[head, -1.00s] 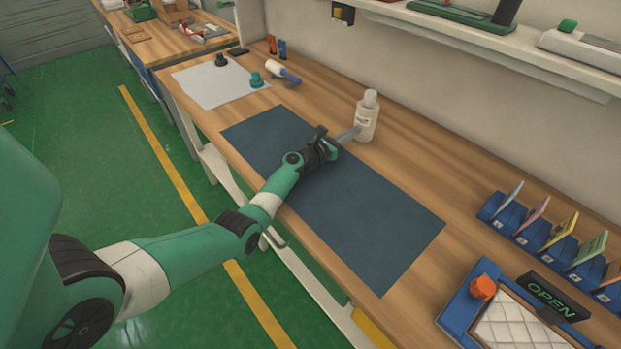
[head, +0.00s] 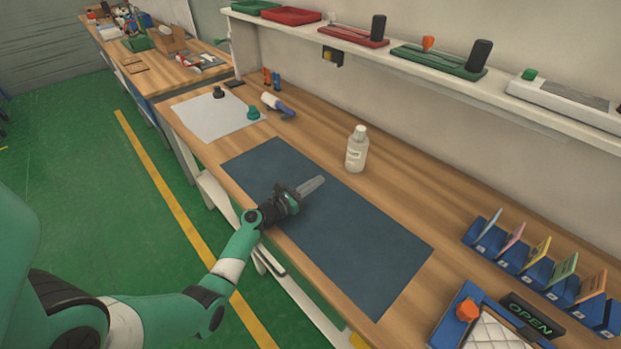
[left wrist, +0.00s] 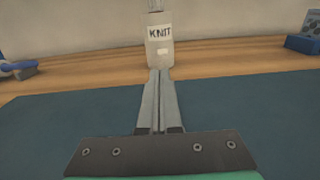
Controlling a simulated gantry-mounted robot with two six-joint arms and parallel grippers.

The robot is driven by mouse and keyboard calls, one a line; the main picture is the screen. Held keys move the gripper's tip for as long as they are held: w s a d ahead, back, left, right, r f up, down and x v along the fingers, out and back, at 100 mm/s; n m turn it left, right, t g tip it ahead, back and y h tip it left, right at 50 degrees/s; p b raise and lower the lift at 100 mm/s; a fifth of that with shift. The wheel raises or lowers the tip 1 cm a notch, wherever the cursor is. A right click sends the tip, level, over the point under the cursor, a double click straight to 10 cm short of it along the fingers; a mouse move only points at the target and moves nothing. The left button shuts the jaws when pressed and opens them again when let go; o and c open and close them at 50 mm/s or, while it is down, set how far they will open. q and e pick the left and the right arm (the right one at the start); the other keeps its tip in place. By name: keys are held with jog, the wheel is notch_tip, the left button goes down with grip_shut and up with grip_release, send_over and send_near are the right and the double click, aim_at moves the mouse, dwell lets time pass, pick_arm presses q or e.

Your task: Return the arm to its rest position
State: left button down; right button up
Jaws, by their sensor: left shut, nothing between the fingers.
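My left gripper (head: 318,183) is over the dark blue mat (head: 375,245) in the head view. Its fingers are shut and empty, pointing toward the back of the bench. In the left wrist view the closed fingers (left wrist: 160,78) point at a white bottle (left wrist: 159,40) with a "KNIT" label. The bottle (head: 357,148) stands upright on the wood behind the mat, apart from the fingertips. My right gripper is in neither view.
A white sheet (head: 210,128) with a dark and a teal knob lies at the far left. A blue-and-white handled tool (head: 278,105) lies near it. Blue card holders (head: 540,262) and a blue tray (head: 446,325) are at the right. A shelf (head: 440,78) runs above the bench.

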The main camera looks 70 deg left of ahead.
pick_arm(q)
jog(key=shift+v, duration=0.8)
